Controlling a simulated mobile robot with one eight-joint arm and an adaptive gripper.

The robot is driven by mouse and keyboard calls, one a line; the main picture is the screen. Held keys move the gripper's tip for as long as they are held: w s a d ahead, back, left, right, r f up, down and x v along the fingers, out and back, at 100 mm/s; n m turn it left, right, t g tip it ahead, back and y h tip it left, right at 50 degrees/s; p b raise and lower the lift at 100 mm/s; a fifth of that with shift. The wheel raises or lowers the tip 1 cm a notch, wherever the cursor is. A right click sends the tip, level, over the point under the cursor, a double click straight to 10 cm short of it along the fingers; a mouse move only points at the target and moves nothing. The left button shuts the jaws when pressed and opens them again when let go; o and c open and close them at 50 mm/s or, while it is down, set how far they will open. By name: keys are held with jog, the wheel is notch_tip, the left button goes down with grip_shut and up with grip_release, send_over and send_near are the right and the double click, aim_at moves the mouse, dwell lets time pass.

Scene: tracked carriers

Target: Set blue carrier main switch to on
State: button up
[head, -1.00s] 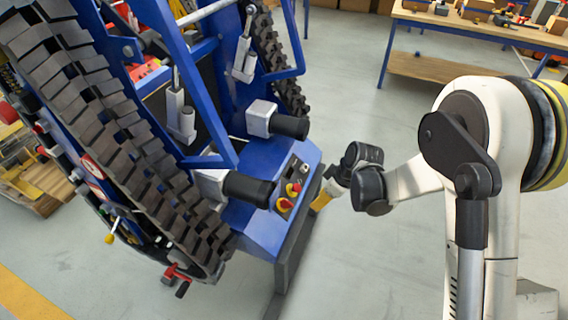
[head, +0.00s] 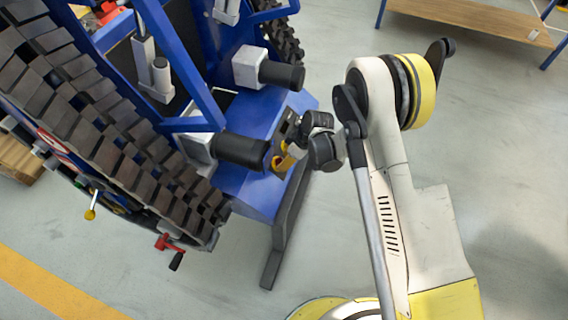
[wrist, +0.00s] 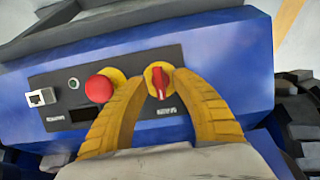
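The blue carrier (head: 248,188) is a tracked machine on the left of the head view. Its dark control panel (wrist: 60,85) shows in the wrist view. The main switch (wrist: 158,83) is a red rotary knob on a yellow round plate, its handle roughly vertical in the picture. My gripper (wrist: 159,75) has its two yellow fingers apart, one on each side of the switch. I cannot tell whether they touch it. In the head view my gripper (head: 284,158) is at the panel and hides most of it.
A red mushroom button (wrist: 99,88) on a yellow plate sits just left of my left finger. A socket (wrist: 41,97) and a small round fitting (wrist: 74,83) are farther left. Black cylinders (head: 240,150) jut out near my wrist.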

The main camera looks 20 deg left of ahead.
jog(key=shift+a+f, duration=0.15)
jog(key=shift+f, duration=0.2)
grip_shut()
